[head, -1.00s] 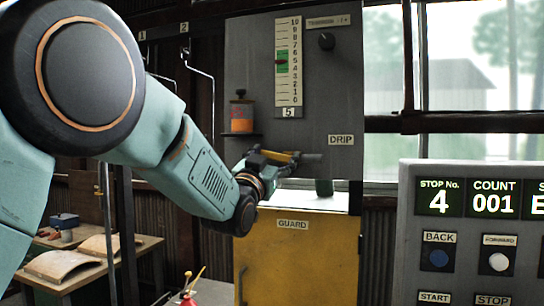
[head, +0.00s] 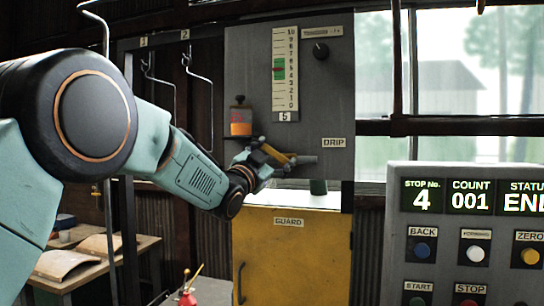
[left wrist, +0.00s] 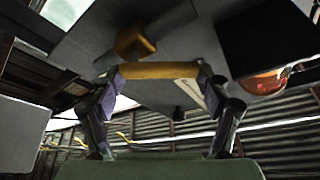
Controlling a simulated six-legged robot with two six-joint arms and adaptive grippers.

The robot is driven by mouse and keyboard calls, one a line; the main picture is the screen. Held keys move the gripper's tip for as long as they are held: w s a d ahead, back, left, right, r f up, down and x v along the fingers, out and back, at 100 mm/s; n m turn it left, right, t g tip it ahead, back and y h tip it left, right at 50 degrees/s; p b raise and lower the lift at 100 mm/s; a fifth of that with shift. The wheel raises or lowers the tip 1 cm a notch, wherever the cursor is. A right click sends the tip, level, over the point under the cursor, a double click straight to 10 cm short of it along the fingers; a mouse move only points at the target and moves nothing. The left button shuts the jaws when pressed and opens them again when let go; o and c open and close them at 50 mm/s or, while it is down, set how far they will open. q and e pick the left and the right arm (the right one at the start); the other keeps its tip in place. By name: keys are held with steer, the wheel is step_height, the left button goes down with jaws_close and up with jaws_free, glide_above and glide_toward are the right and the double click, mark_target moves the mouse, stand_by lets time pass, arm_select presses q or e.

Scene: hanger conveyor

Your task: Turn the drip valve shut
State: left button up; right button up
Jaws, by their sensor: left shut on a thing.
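The drip valve's yellow handle (head: 274,154) slants down to the right in the head view, beside a grey spout below the DRIP label (head: 333,142). My left gripper (head: 259,157) is shut on the handle. In the left wrist view the yellow handle (left wrist: 160,71) spans between my two left fingertips, with a yellow hub (left wrist: 134,42) behind it. The gripper hides part of the valve in the head view. My right gripper is not in view.
An orange oil jar (head: 240,121) stands on a small shelf just above my left gripper. The yellow GUARD cabinet (head: 290,265) is below. A control panel (head: 395,240) stands at the right. Wire hangers (head: 211,100) hang behind my left arm.

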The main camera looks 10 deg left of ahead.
arm_select(q)
steer(key=shift+d+r+m+g+h+p, duration=0.35)
steer(key=shift+m+g+p, duration=0.35)
steer(key=shift+m, duration=1.45)
steer(key=shift+d+r+m+g+h+p, duration=0.1)
steer(key=shift+d+m+g+h+p, duration=0.35)
steer(key=shift+m, duration=1.65)
steer(key=shift+d+r+m+g+h+p, duration=0.1)
steer(key=shift+d+r+m+g+p, duration=0.3)
steer(key=shift+m+g, duration=1.2)
steer(key=shift+f+m+t, duration=0.2)
steer(key=shift+m+t, duration=0.25)
steer(key=shift+m, duration=0.3)
steer(key=o, duration=1.7)
steer(key=shift+d, duration=0.1)
steer(key=shift+f, duration=0.1)
steer(key=shift+s, duration=0.1)
steer(key=v, duration=1.2)
